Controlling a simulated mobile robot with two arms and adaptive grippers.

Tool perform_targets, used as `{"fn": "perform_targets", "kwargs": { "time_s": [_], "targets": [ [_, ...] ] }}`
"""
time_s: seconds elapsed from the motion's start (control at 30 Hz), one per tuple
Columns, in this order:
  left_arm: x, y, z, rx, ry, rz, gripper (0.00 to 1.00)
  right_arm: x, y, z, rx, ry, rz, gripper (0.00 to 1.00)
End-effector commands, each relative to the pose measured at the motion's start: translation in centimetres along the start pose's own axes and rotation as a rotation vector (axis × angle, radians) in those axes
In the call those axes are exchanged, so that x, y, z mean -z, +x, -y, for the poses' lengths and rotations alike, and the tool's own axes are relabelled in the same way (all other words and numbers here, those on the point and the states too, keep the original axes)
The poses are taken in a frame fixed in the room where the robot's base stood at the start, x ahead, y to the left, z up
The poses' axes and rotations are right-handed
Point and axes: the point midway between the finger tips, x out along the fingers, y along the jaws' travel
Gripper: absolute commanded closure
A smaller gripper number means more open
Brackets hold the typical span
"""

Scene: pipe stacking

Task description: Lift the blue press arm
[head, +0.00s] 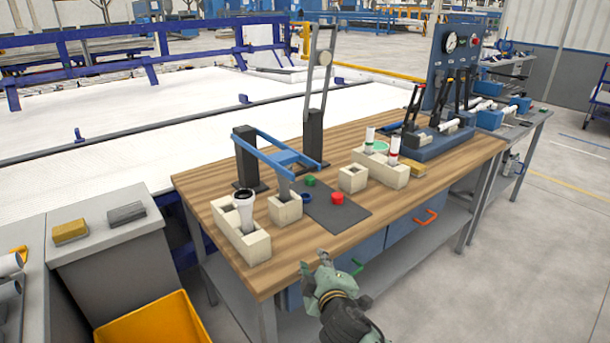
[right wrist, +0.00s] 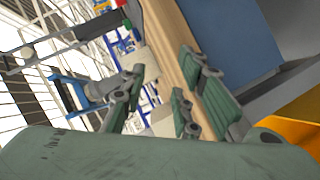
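The blue press arm (head: 284,156) is a blue frame at the back left of the wooden table. It runs roughly level from a dark post (head: 247,160) over a beige block (head: 285,208). Blue bars that look like this arm show at the left of the right wrist view (right wrist: 68,80). My right gripper (head: 315,266) is at the table's front edge, in front of and apart from the press arm. Its fingers stand apart in the right wrist view (right wrist: 160,103), with nothing held between them. My left gripper is out of view.
A second, grey arm (head: 319,75) stands raised on another dark post. Beige blocks with pipes (head: 240,231), a dark mat (head: 340,214) with a red piece (head: 337,198), and a gauge panel (head: 451,60) share the table (head: 292,243). A yellow bin (head: 155,322) stands at lower left.

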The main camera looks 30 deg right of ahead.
Motion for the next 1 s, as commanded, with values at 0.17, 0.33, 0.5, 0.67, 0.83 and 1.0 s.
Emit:
{"fn": "perform_targets", "kwargs": {
  "time_s": [0.17, 0.33, 0.5, 0.67, 0.83, 1.0],
  "targets": [
    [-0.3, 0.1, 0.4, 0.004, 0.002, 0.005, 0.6, 3.8, 2.4, -8.1, -0.216, -0.18, -0.117, 0.72],
    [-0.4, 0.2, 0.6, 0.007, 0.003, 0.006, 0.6, 7.0, 3.0, -13.9, -0.376, -0.332, -0.198, 0.72],
    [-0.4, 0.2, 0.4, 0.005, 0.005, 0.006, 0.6, 8.6, 3.7, -16.3, -0.439, -0.398, -0.227, 0.72],
    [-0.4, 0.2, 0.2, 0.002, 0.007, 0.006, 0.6, 9.2, 5.8, -17.2, -0.441, -0.398, -0.225, 0.72],
    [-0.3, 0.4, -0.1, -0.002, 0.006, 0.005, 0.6, 10.0, 8.2, -18.1, -0.439, -0.396, -0.226, 0.72],
    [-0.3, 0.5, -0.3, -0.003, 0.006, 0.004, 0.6, 10.4, 9.6, -18.6, -0.437, -0.395, -0.226, 0.72]
  ]
}}
